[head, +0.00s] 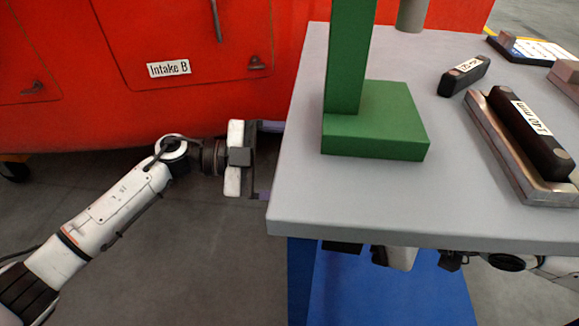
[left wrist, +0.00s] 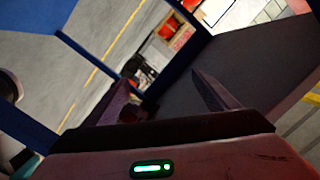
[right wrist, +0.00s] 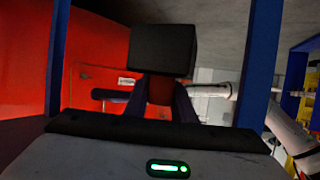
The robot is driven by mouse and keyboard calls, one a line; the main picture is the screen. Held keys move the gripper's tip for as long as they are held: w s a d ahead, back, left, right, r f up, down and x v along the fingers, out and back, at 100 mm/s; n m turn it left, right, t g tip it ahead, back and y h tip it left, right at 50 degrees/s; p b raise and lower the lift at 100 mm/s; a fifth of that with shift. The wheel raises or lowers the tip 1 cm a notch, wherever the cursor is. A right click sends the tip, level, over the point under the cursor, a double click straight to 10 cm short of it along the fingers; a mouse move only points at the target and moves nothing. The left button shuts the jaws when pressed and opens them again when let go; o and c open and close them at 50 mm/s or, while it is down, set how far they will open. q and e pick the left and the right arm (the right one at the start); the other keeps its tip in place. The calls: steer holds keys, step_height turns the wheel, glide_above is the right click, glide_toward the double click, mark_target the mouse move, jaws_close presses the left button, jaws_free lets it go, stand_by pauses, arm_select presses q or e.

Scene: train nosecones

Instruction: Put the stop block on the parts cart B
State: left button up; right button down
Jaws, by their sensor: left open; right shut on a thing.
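A dark block (right wrist: 162,50), perhaps the stop block, is between the fingers of my right gripper (right wrist: 160,92) in the right wrist view, shut on it. In the head view that gripper (head: 375,256) is below the front edge of the grey tabletop (head: 240,215), mostly hidden; a dark piece of the block (head: 342,247) shows to its left. My left gripper (head: 268,160) is open and empty at the tabletop's left edge, its fingertips partly hidden by the top. No label for parts cart B is readable.
On the tabletop stand a green post and base (head: 375,135), a dark labelled block (head: 465,75) and a "140 mm" block (head: 530,130) in a metal tray. Blue framing and a blue surface (head: 390,290) lie below. A red body labelled "Intake B" (head: 168,69) is behind.

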mark_target(347, 247)
arm_select(q)
steer(key=s+a+r+n+g+y, duration=0.1)
steer(key=s+a+r+g+y, duration=0.2)
steer(key=s+g+y, duration=0.4)
steer(key=shift+g+h, duration=0.3)
steer(key=shift+h, duration=0.3)
steer(key=x, duration=0.7)
steer(key=w+x, duration=0.1)
steer(key=x, duration=0.2)
steer(key=shift+d+f, duration=0.35)
steer(key=shift+d, duration=0.15)
arm_select(e)
steer(key=shift+r, duration=0.1)
